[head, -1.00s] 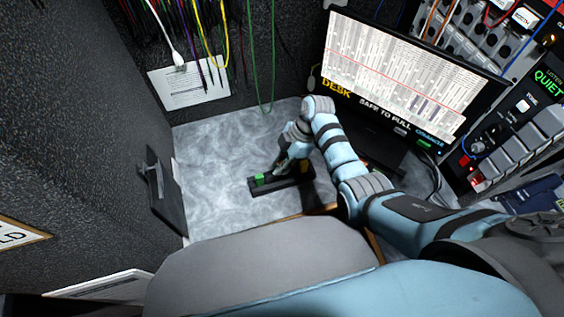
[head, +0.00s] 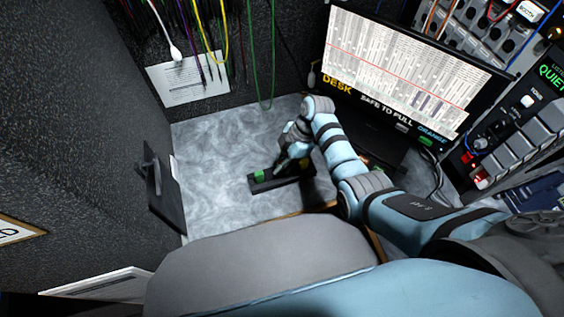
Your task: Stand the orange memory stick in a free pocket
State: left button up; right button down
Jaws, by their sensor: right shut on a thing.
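A black pocket holder (head: 262,187) lies on the grey marbled desk. A green memory stick (head: 259,175) stands in its left end, and a yellow-orange piece (head: 304,162) shows near its right end, partly behind my right gripper. My right gripper (head: 281,168) points down at the middle of the holder, with its fingers shut. What it grips is almost wholly hidden by the fingers; I take it to be the orange memory stick. I cannot tell whether that stick is inside a pocket or just above one. My left gripper is not in view.
A monitor (head: 408,75) stands behind my right arm, with racks at the right. A dark upright bracket (head: 163,190) is at the desk's left edge. Cables (head: 262,60) hang at the back. The desk left of the holder (head: 210,165) is clear.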

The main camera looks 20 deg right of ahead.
jog(key=shift+f+b, duration=0.65)
jog(key=shift+f, duration=0.25)
jog(key=c, duration=1.5)
grip_release()
jog(key=shift+r, duration=0.1)
jog(key=v, duration=1.2)
